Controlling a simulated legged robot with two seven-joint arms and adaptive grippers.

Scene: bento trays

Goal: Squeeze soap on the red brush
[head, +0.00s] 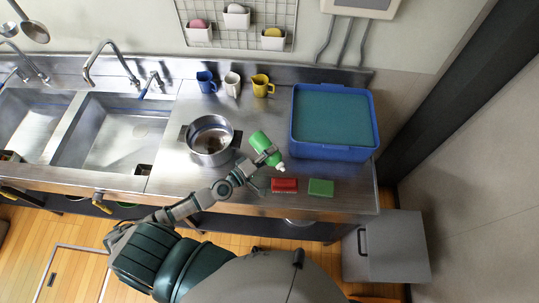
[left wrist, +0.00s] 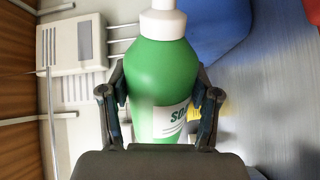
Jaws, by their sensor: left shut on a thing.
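A green soap bottle (head: 262,143) with a white cap and a label is held in my left gripper (head: 268,156). In the head view the bottle is tilted, with its white nozzle pointing down and right, just above and left of the red brush (head: 284,185). The bottle (left wrist: 162,75) fills the middle of the left wrist view, between the two fingers of my left gripper (left wrist: 160,110). The red brush lies on the metal counter near its front edge. A green brush (head: 320,187) lies to its right. I see no soap on the red brush. My right gripper is not in view.
A metal pot (head: 211,136) stands left of the bottle on the counter. A blue tub (head: 334,152) stands at the back right. Blue (head: 206,82), white (head: 232,85) and yellow (head: 262,85) cups stand along the back. Sinks (head: 110,130) are at the left.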

